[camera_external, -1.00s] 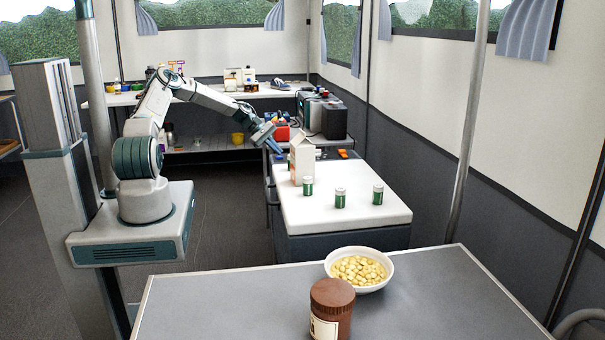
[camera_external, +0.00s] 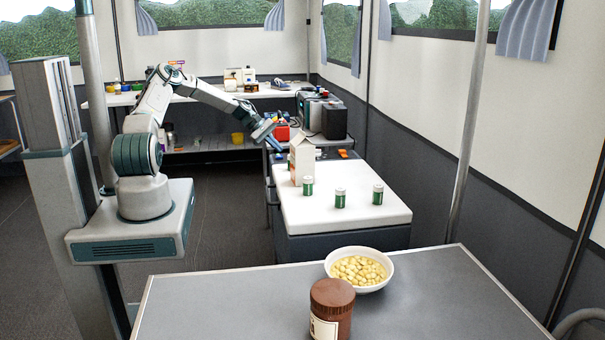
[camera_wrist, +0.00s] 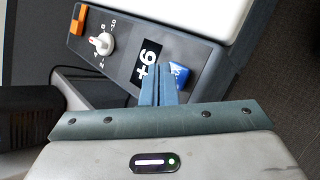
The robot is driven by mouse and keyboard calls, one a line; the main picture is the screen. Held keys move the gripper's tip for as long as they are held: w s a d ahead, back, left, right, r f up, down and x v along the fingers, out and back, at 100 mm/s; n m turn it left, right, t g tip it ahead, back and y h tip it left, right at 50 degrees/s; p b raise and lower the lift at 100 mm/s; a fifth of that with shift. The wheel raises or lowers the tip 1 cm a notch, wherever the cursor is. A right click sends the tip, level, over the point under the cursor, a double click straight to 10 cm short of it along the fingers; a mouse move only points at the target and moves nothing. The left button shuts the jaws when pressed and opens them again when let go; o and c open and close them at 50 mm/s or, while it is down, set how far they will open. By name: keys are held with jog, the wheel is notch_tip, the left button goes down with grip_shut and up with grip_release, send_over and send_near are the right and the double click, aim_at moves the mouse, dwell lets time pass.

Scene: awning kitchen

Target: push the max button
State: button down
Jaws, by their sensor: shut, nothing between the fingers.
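In the wrist view a grey control panel (camera_wrist: 119,60) holds an orange button (camera_wrist: 78,19), a white dial (camera_wrist: 101,43) with a number scale, a black label with white characters, and a blue button (camera_wrist: 178,76) with small markings. I cannot read the word max on any of them. My gripper (camera_wrist: 158,70) is shut and empty. Its fingertips overlap the panel between the black label and the blue button in the picture; I cannot tell whether they touch. In the external view my gripper (camera_external: 277,148) is left of the white carton, at the far end of the white-topped counter.
The white carton (camera_external: 303,160) and several green-and-white jars (camera_external: 340,198) stand on the white counter (camera_external: 300,215). A dark appliance (camera_external: 333,120) stands behind. A bowl (camera_external: 360,270) and a brown jar (camera_external: 331,305) stand on the near table, away from my arm.

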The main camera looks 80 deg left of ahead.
notch_tip(320, 180, up, 6)
jog(key=p, duration=0.4)
